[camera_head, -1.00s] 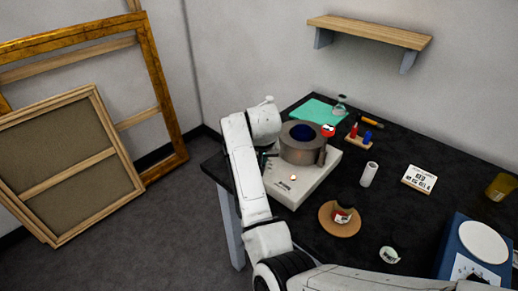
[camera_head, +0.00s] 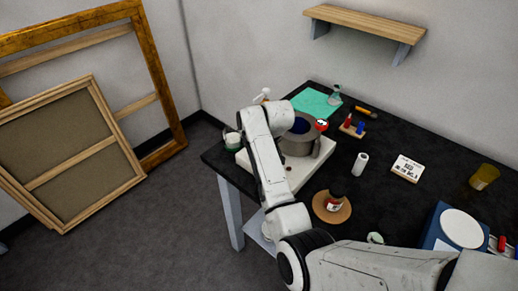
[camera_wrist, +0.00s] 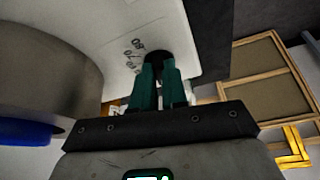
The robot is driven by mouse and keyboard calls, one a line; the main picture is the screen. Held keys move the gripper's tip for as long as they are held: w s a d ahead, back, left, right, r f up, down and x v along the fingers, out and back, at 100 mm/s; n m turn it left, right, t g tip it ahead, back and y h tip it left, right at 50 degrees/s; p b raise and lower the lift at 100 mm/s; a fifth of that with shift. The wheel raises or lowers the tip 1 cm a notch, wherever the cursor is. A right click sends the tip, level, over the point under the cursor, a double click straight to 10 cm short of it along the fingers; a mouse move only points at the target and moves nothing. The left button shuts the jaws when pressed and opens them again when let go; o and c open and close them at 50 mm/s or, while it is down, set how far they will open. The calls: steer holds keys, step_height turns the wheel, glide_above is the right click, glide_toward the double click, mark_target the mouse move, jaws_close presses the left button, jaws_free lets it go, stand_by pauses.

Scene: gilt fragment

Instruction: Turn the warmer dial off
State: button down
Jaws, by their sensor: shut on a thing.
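The warmer has a white base (camera_head: 318,160) with a grey round pot (camera_head: 301,144) on top, dark blue inside. It stands at the table's near left corner, partly behind my arm in the head view. In the wrist view its white face (camera_wrist: 115,58) carries black printed numbers beside the black dial (camera_wrist: 155,55). My gripper (camera_wrist: 157,70) has teal fingers close together at the dial, shut on it. The fingers cover part of the dial, so I cannot tell its setting. My arm hides the gripper in the head view.
The black table (camera_head: 395,145) holds a round wooden board (camera_head: 321,214) with a jar, a white roll (camera_head: 359,164), a white card (camera_head: 407,168) and a blue scale (camera_head: 442,234). A green mat (camera_head: 315,103) lies at the back. Framed canvases lean left.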

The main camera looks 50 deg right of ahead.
steer(key=c, duration=1.2)
jaws_free()
steer(key=shift+o, duration=0.2)
steer(key=shift+r, duration=0.1)
steer(key=d+b+v, duration=0.1)
steer(key=v, duration=0.9)
steer(key=shift+a+r, duration=0.3)
steer(key=shift+a, duration=0.2)
steer(key=shift+s, duration=0.15)
steer(key=s+a+f+n, duration=0.1)
steer(key=s+a+f, duration=0.3)
steer(key=s+a, duration=0.25)
steer(key=s+a+f+n+y, duration=0.1)
steer(key=s+a+f, duration=0.2)
steer(key=s+a, duration=0.35)
steer(key=s+a+f, duration=0.4)
steer(key=s+a, duration=0.2)
steer(key=s, duration=0.1)
steer(key=s+d+f+g+b, duration=0.1)
steer(key=s+d+f+g, duration=0.1)
steer(key=s+f, duration=0.5)
steer(key=s+g, duration=0.1)
steer(key=s, duration=0.1)
steer(key=shift+s, duration=0.3)
